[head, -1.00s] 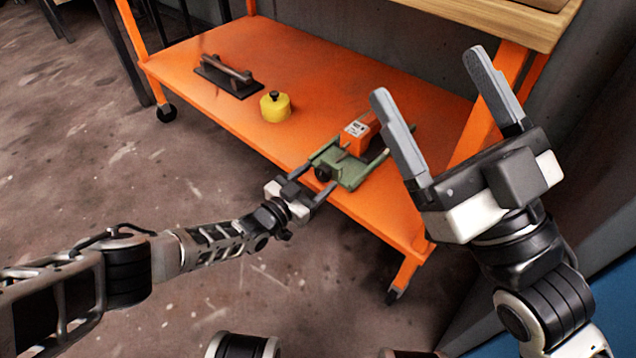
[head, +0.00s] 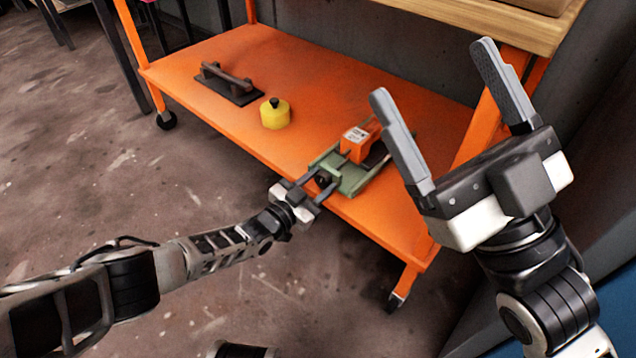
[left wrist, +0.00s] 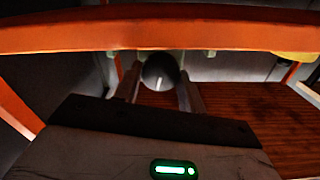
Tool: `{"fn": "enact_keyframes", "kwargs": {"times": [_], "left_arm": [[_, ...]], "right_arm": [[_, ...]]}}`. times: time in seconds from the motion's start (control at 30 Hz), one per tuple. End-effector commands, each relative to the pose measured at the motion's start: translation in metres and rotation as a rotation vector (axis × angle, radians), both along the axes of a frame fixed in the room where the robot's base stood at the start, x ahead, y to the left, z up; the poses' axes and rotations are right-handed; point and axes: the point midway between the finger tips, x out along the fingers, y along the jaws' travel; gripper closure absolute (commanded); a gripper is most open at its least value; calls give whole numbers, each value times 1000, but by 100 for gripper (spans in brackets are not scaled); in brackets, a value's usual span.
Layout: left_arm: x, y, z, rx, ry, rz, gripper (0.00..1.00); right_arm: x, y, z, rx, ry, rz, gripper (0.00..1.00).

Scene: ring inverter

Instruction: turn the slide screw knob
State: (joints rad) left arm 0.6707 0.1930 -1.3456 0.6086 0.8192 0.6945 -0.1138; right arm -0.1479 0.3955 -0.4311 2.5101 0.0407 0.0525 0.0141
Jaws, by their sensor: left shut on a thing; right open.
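The device is a green frame (head: 352,181) with an orange block (head: 358,141) on top, standing at the front edge of the orange shelf. Its dark round knob (head: 323,179) faces my left arm. My left gripper (head: 320,183) is shut on the knob, with one finger on each side. In the left wrist view the black knob (left wrist: 160,70) sits between the two fingers and shows a pale line on its face. My right gripper (head: 432,82) is open and empty, raised in front of the shelf's right side.
The orange shelf (head: 215,115) also holds a yellow weight-like object (head: 275,114) and a dark plate with a handle (head: 228,84), both left of the device. An orange post (head: 478,125) stands behind my right gripper. The shelf between is clear.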

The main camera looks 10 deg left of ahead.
Motion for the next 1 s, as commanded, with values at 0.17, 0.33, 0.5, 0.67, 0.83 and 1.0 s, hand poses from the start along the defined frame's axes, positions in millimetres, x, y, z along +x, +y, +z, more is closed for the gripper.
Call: {"fn": "enact_keyframes", "kwargs": {"times": [0.17,0.33,0.5,0.67,0.83,1.0], "left_arm": [[-1,0,-1,170,-123,3,83],[-1,0,-1,280,-202,1,83],[-1,0,-1,298,-216,0,83],[-1,0,-1,297,-214,0,83],[-1,0,-1,296,-212,0,38],[-2,0,-1,296,-212,0,38]], "right_arm": [[0,0,0,0,0,0,20],[0,0,0,1,0,-1,20],[0,0,0,1,0,-1,20],[0,0,0,1,0,-1,20],[0,0,0,1,0,-1,20],[0,0,1,1,2,0,20]]}}
